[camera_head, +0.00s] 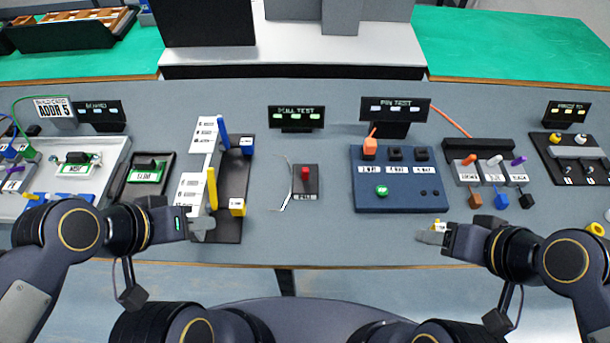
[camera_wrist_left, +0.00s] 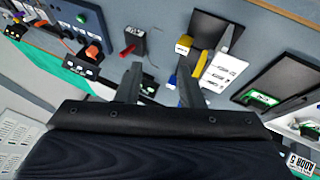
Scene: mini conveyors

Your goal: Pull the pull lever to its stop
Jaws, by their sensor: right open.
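The pull lever has a red handle (camera_head: 305,173) on a small dark base (camera_head: 305,190) labelled PULL, in the middle of the table in the head view. In the left wrist view the red handle (camera_wrist_left: 128,50) shows beyond my left fingers, beside its dark block (camera_wrist_left: 134,40). My left gripper (camera_head: 203,230) is left of the lever, near the front of the black board with yellow and blue parts. In the wrist view its two fingers (camera_wrist_left: 160,88) stand apart with nothing seen between them. My right gripper (camera_head: 430,234) is open at the front, right of the lever and apart from it.
A PULL TEST display (camera_head: 296,117) stands behind the lever. A thin pale curved strip (camera_head: 287,185) lies left of its base. A black board (camera_head: 232,180) with yellow and blue parts is on the left; a blue panel (camera_head: 372,200) is on the right. The table front of the lever is clear.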

